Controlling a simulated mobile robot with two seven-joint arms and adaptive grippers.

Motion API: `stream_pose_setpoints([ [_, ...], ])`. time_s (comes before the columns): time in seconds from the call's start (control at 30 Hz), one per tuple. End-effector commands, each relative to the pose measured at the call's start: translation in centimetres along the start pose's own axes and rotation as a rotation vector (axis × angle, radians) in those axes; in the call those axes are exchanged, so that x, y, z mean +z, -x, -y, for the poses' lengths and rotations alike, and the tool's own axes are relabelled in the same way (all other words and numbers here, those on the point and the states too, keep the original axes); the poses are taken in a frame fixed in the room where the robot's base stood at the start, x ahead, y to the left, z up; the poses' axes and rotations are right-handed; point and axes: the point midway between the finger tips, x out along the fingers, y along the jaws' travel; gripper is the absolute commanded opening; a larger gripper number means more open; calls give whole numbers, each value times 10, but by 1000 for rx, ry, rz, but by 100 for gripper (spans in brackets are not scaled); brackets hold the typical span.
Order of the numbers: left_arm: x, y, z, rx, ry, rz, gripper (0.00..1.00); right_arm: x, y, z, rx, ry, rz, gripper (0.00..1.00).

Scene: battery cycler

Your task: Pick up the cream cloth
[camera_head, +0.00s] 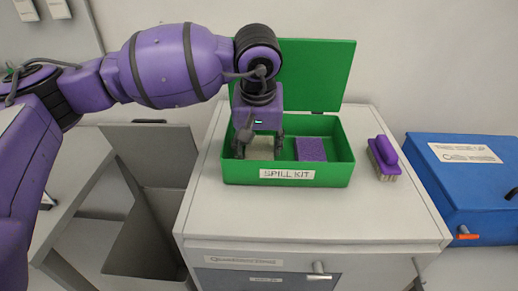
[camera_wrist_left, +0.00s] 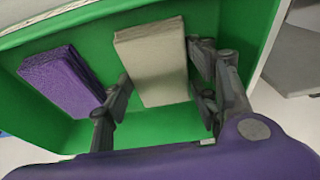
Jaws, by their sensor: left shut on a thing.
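The cream cloth (camera_wrist_left: 152,62) is a folded pale block inside the green spill kit box (camera_head: 290,180). In the head view only part of the cloth (camera_head: 261,146) shows under my left gripper (camera_head: 259,150). The gripper points down into the left part of the box. In the left wrist view its two fingers (camera_wrist_left: 160,100) stand on either side of the cloth, shut on it. Whether the cloth is clear of the box floor I cannot tell. My right gripper is in neither view.
A purple sponge or cloth (camera_head: 311,149) lies in the box, right of the cream cloth. The green lid (camera_head: 320,75) stands open behind. A purple brush (camera_head: 384,158) lies on the cabinet top (camera_head: 400,215). A blue case (camera_head: 470,185) stands at right.

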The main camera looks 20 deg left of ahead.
Motion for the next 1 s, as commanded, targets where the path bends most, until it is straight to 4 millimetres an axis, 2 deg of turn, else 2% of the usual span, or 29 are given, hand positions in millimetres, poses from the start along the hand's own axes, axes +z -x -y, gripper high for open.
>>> stream_pose_setpoints([
  [0.17,-3,8,0,2,1,-3,30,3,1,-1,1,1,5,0],
  [0.37,-8,34,-1,3,-1,-3,30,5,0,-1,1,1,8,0],
  [0.7,29,106,-13,3,-6,-2,30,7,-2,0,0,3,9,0],
  [1.0,79,146,-25,2,-6,-2,30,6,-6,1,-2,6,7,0],
])
